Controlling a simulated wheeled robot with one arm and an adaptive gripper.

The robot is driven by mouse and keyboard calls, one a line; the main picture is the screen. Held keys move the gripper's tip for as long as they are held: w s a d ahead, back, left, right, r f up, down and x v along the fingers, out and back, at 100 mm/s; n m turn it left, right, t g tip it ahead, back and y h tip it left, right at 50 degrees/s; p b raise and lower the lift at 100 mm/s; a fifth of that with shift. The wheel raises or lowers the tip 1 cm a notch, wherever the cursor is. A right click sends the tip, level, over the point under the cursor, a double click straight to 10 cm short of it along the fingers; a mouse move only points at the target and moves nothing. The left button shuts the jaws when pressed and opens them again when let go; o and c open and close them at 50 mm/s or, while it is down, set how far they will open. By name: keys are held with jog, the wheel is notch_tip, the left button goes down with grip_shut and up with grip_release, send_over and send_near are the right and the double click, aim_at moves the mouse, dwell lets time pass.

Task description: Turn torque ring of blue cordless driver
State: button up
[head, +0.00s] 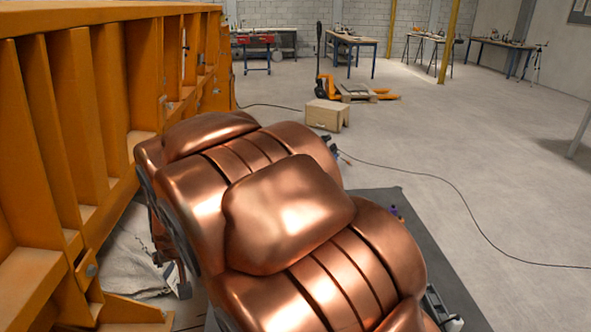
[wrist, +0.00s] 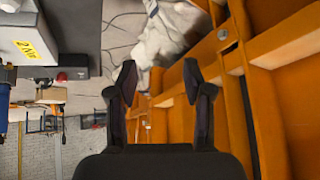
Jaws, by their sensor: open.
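I cannot make out the blue cordless driver or its torque ring for certain in either view. A small dark blue-purple item (head: 396,212) shows past the right side of my copper arm in the head view, too small to identify. A blue piece (wrist: 4,105) is cut off by the left edge of the wrist view; I cannot tell what it is. My gripper (wrist: 160,82) is open and empty, its two dark fingers apart. In the head view my arm covers the middle, and the gripper is hidden.
The orange steel sandbed frame (head: 70,130) stands close on the left. A pale cloth (head: 135,262) lies at its foot. A wooden step (head: 327,114), a pallet truck (head: 325,85) and workbenches (head: 351,42) stand behind. A cable (head: 450,185) crosses the open floor at right.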

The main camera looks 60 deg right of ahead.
jog(key=w+d+m+t+h+b, duration=0.15)
jog(key=d+h, duration=0.25)
jog(key=d, duration=0.7)
jog(key=w+d+m+t+h+b, duration=0.1)
jog(key=w+d+m+h, duration=0.2)
jog(key=d, duration=0.7)
jog(key=s+d+r+m+g+h+b, duration=0.15)
jog(key=s+d+h, duration=0.25)
jog(key=d, duration=0.5)
jog(key=s+d+r+m+g+h+b, duration=0.1)
jog(key=s+d+r+m+g+h, duration=0.15)
jog(key=s+d+h, duration=0.45)
jog(key=shift+w+d+f+m+y+p, duration=0.25)
jog(key=shift+w+d, duration=0.45)
jog(key=shift+d, duration=0.75)
jog(key=shift+w+d+y+p, duration=0.2)
jog(key=shift+w+d+y, duration=0.4)
jog(key=shift+d, duration=0.8)
jog(key=shift+w+d+f+m+y+p, duration=0.2)
jog(key=shift+w+d, duration=0.6)
jog(key=shift+d, duration=0.65)
grip_shut()
